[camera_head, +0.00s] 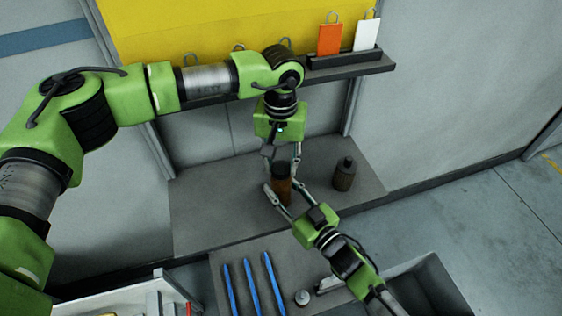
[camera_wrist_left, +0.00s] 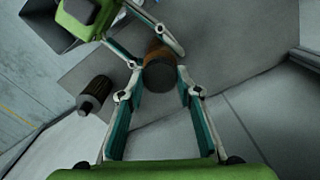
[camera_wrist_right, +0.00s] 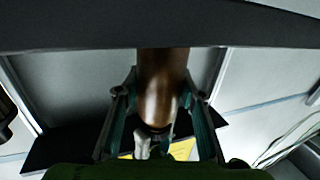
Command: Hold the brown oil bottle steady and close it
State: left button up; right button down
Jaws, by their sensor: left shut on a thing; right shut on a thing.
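The brown oil bottle (camera_head: 284,190) stands upright on the grey counter (camera_head: 225,205). My right gripper (camera_head: 281,193) is around its body, a finger on each side. In the right wrist view the bottle (camera_wrist_right: 160,80) is brown and glossy between those fingers. A dark cap (camera_head: 281,170) sits at the bottle's top. My left gripper (camera_head: 282,166) points down from above, its fingers on both sides of the cap. In the left wrist view the dark cap (camera_wrist_left: 159,76) lies between the fingertips, with the brown bottle (camera_wrist_left: 160,51) behind it. The cap's seam with the neck is not clear.
A second, darker bottle (camera_head: 344,176) stands to the right on the counter. Several blue strips (camera_head: 248,285) and a small pale-topped jar (camera_head: 302,298) are nearer. A grey bin (camera_head: 447,284) is at lower right. A shelf (camera_head: 350,68) with orange and white tags hangs behind.

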pick_arm(q)
jog(key=m, duration=0.3)
jog(key=shift+m, duration=0.4)
jog(key=m, duration=0.4)
jog(key=o, duration=0.7)
jog(key=shift+r, duration=0.1)
jog(key=shift+r, duration=2.15)
